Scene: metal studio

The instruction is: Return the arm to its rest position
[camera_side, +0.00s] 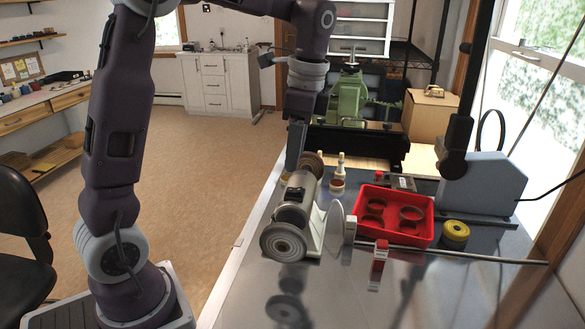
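My arm rises from its base at the lower left, arches over the bench and points down near the top middle. My gripper (295,148) hangs just behind and above the grey bench grinder (301,192). Its grey fingers appear edge-on as one narrow shape, so I cannot tell whether they are apart. No held object is visible. The lower tips are close to the grinder in the picture, and I cannot tell the exact gap.
A red tray (365,232) with round rings sits right of the grinder. A yellow roll (455,234), a small red-and-white box (379,262) and a pale bottle (340,165) stand nearby. A green machine (348,97) stands behind. The metal bench's front (400,300) is clear.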

